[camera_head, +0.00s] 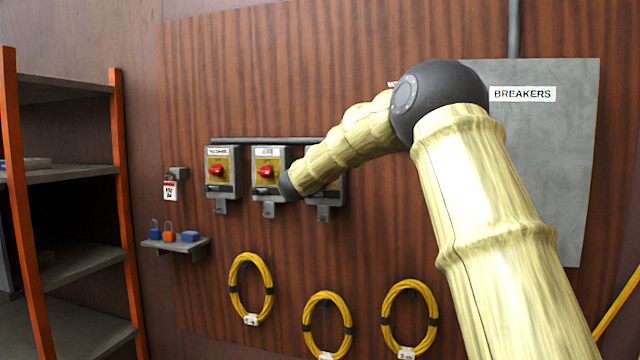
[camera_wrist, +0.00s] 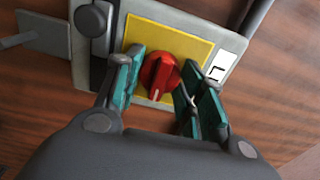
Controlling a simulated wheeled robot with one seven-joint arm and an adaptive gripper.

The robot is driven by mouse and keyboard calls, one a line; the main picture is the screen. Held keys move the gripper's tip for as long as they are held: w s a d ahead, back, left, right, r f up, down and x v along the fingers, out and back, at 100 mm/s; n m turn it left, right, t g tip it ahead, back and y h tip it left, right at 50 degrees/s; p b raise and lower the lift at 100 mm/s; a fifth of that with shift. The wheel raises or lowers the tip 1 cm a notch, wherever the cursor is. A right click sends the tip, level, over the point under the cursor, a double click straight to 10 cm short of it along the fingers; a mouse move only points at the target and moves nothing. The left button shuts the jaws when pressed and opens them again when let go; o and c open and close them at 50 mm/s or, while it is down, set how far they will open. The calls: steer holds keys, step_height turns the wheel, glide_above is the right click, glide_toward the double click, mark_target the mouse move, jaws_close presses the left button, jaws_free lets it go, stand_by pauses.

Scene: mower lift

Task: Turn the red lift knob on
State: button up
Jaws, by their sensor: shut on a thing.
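The red knob (camera_wrist: 158,72) sits on a yellow plate (camera_wrist: 190,45) of a grey switch box in the wrist view. My gripper (camera_wrist: 164,80) has its teal-padded fingers on either side of the knob and is shut on it. A white label beside the plate shows only part of its lettering. In the head view, the third switch box (camera_head: 336,190) is mostly covered by my arm, and its knob and my fingers are hidden there.
Two other switch boxes with red knobs, the left one (camera_head: 219,172) and the middle one (camera_head: 268,185), stand close by. Yellow cable coils (camera_head: 251,288) hang below. A small lock shelf (camera_head: 177,244) and an orange-post rack (camera_head: 125,200) are left. A breaker panel (camera_head: 560,170) is right.

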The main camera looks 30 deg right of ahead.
steer(key=shift+f, duration=0.1)
stand_by(0.3)
steer(key=o, duration=1.1)
steer(key=shift+d, duration=0.1)
steer(key=shift+c, duration=0.2)
steer(key=v, duration=1.2)
